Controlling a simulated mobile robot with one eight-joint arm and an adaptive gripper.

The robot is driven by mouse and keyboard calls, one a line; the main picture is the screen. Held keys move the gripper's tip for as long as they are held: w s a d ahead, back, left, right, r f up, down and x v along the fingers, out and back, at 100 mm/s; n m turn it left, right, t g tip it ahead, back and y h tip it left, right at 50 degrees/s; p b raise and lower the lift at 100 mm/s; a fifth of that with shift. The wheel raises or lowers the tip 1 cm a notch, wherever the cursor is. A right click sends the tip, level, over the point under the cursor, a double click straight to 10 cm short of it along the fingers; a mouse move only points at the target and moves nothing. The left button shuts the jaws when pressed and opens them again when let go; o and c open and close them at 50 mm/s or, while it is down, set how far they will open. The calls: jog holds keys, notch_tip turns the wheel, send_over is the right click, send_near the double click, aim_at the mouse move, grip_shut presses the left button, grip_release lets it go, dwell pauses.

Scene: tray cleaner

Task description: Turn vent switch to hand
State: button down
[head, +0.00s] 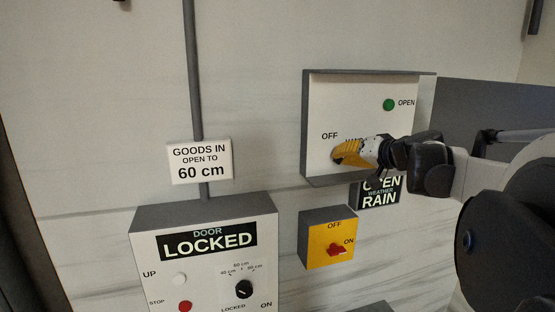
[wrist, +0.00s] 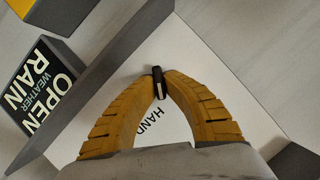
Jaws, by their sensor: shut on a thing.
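The vent switch is a small black knob (wrist: 158,82) with a white mark, seen in the wrist view between my fingertips. My gripper (wrist: 160,78) has yellow ribbed fingers, and they are shut on the knob from both sides. The white mark shows on the knob's lower part in that view, on the side of the HAND label (wrist: 151,121). I cannot tell its exact setting. In the head view my gripper (head: 343,153) is at the white panel (head: 340,100), just below the OFF label, and hides the knob and partly covers HAND.
A green lamp (head: 389,105) marked OPEN is on the same panel. Below are a black WEATHER RAIN sign (head: 381,198) and a yellow box (head: 315,252) with a red switch. A DOOR LOCKED box (head: 205,212) stands lower left. The panel's grey edge juts out close to my fingers.

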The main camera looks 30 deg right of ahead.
jog(key=m+t+y+b, duration=0.1)
jog(key=m+b, duration=0.1)
jog(key=m, duration=0.1)
jog(key=shift+d+f+m+y, duration=0.1)
jog(key=shift+m+y, duration=0.2)
jog(key=shift+b, duration=0.35)
jog(key=c, duration=1.5)
grip_release()
jog(key=shift+w, duration=0.1)
jog(key=v, duration=1.2)
jog(key=shift+f, duration=0.15)
jog(key=shift+f, duration=0.1)
